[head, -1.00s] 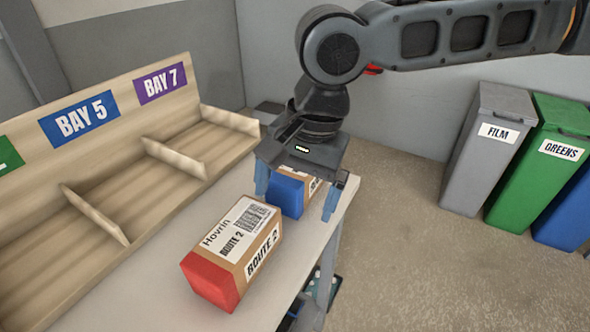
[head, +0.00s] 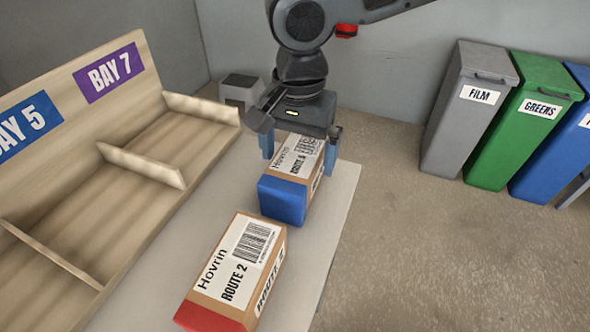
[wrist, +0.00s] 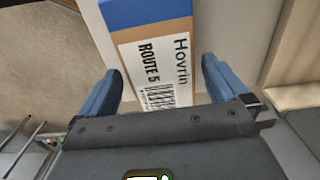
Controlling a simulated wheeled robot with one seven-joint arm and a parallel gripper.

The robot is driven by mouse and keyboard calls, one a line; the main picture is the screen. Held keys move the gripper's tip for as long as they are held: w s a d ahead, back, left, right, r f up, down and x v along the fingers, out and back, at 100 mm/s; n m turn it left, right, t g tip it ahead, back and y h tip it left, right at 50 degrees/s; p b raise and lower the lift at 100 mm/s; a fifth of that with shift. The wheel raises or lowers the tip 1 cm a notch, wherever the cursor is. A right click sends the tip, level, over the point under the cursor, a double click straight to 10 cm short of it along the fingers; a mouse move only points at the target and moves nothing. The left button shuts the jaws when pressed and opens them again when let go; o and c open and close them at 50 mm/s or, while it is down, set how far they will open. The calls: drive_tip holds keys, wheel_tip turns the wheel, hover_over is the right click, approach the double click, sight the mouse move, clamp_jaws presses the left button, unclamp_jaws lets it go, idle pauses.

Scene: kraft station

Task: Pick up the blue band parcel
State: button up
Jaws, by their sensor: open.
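The blue band parcel (head: 283,200) is a brown box with a blue end and a white label. It lies on the grey table behind the red band parcel. In the wrist view the parcel (wrist: 150,42) reads "ROUTE 5" and its label end lies between the fingers. My gripper (head: 304,150) is open above the far part of the parcel, with one blue finger on each side. In the wrist view the gripper's fingers (wrist: 160,85) stand apart with gaps beside the parcel. Whether the fingertips reach below its top is unclear.
The red band parcel (head: 233,270), labelled "ROUTE 2", lies nearer on the table (head: 330,215). A wooden divided rack (head: 140,165) with BAY 5 and BAY 7 signs stands left. A small grey box (head: 240,90) is behind. Grey, green and blue bins stand right.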

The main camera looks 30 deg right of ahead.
wheel_tip(320, 180, down, 5)
drive_tip(key=shift+a+r, duration=0.1)
drive_tip(key=shift+a, duration=0.05)
drive_tip(key=shift+c, duration=0.3)
drive_tip(key=c, duration=1.1)
drive_tip(key=shift+r, duration=0.1)
